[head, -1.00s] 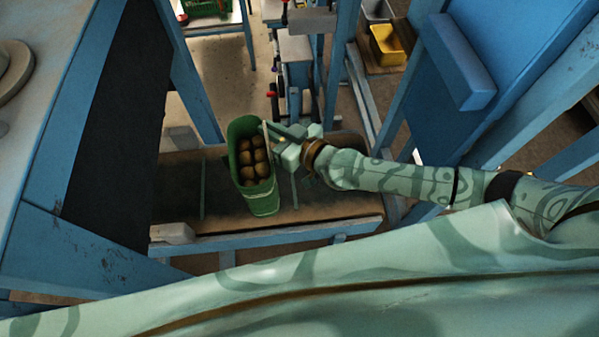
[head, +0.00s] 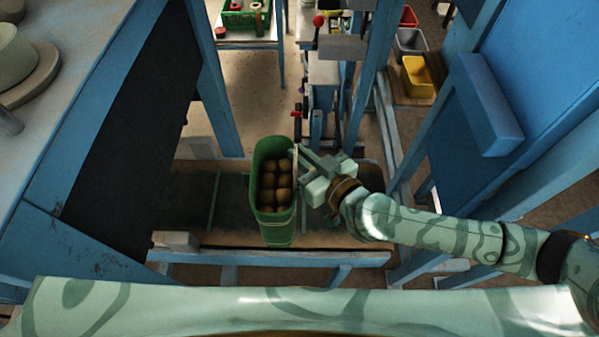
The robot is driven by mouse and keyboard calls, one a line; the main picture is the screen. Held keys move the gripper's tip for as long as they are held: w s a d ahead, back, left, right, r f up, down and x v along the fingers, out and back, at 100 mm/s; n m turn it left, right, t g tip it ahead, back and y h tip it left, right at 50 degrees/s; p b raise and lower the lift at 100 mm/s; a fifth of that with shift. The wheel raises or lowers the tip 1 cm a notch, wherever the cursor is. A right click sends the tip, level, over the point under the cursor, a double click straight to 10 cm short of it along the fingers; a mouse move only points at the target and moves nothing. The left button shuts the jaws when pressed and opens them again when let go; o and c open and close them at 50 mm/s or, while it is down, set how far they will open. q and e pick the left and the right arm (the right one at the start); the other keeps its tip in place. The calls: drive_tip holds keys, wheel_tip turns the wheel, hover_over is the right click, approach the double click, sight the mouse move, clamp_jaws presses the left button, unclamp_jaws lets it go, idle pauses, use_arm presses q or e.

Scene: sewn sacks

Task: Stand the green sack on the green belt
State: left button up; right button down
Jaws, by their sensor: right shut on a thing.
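The green sack (head: 277,229) stands open-topped near the middle of the head view, with several round brown things inside. It is over a dark belt (head: 232,212) that has thin green cross strips. I cannot tell whether its bottom rests on the belt or hangs just above it. My right gripper (head: 299,160) comes in from the right and is shut on the sack's upper right edge. The sack hides part of the belt. My left gripper is not in view.
A blue frame rail (head: 300,258) runs along the belt's near side, with a pale block (head: 175,240) at its left end. Blue posts stand behind and to the right. A yellow bin (head: 417,77) is at the back right. The belt left of the sack is bare.

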drive_tip(key=w+d+f+b, duration=0.1)
drive_tip(key=w+f+b, duration=0.8)
drive_tip(key=w+f, duration=0.1)
drive_tip(key=shift+w+d+f, duration=0.15)
drive_tip(key=shift+d+f, duration=0.1)
drive_tip(key=shift+f, duration=0.2)
drive_tip(key=c, duration=1.5)
unclamp_jaws()
drive_tip(key=shift+s+f, duration=0.2)
drive_tip(key=shift+f, duration=0.05)
drive_tip(key=shift+c, duration=0.2)
drive_tip(key=shift+d, duration=0.1)
drive_tip(key=p+v, duration=0.1)
drive_tip(key=v, duration=1.1)
